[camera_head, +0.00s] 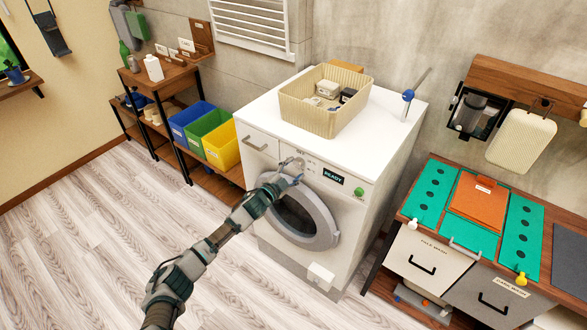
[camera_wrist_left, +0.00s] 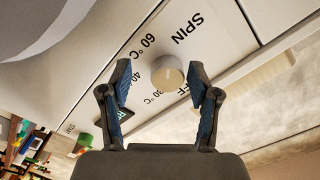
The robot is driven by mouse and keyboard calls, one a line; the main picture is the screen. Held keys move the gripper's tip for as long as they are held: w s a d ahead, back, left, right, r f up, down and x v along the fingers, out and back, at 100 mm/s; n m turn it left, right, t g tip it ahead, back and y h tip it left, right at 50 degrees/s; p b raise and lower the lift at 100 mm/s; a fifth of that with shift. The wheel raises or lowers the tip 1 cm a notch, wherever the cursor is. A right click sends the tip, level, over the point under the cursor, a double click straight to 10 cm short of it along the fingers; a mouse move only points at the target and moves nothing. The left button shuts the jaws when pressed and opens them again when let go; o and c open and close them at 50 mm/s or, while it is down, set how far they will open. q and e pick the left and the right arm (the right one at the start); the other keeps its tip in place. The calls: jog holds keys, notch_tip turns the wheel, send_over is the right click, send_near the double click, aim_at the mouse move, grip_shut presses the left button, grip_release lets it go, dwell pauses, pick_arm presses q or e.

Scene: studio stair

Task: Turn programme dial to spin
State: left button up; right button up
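The programme dial (camera_wrist_left: 167,74) is a round grey knob on the washing machine's white front panel. In the left wrist view, printed labels surround it: SPIN (camera_wrist_left: 187,28), 60 °C, 40, 30 °C and a partly hidden OFF. I cannot tell which label the dial points to. My left gripper (camera_wrist_left: 160,68) is open, with its blue-padded fingers on either side of the dial and a visible gap at each side. In the head view, my left gripper (camera_head: 286,179) is at the panel of the washing machine (camera_head: 270,149), partly hiding the dial. My right gripper is not in view.
A READY display (camera_head: 333,176) and a green button (camera_head: 359,191) are right of the dial. The round door (camera_head: 331,224) is below my left gripper. A beige basket (camera_head: 312,113) stands on top of the machine. Coloured bins (camera_head: 221,146) stand left; a drawer bench (camera_head: 420,265) stands right.

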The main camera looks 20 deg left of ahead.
pick_arm(q)
jog(key=shift+w+r, duration=0.1)
jog(key=shift+r, duration=0.1)
jog(key=shift+s+a+r, duration=0.15)
jog(key=shift+s, duration=0.1)
jog(key=v, duration=1.1)
jog(key=shift+s+a+f, duration=0.15)
jog(key=shift+s+f, duration=0.05)
jog(key=shift+f, duration=0.05)
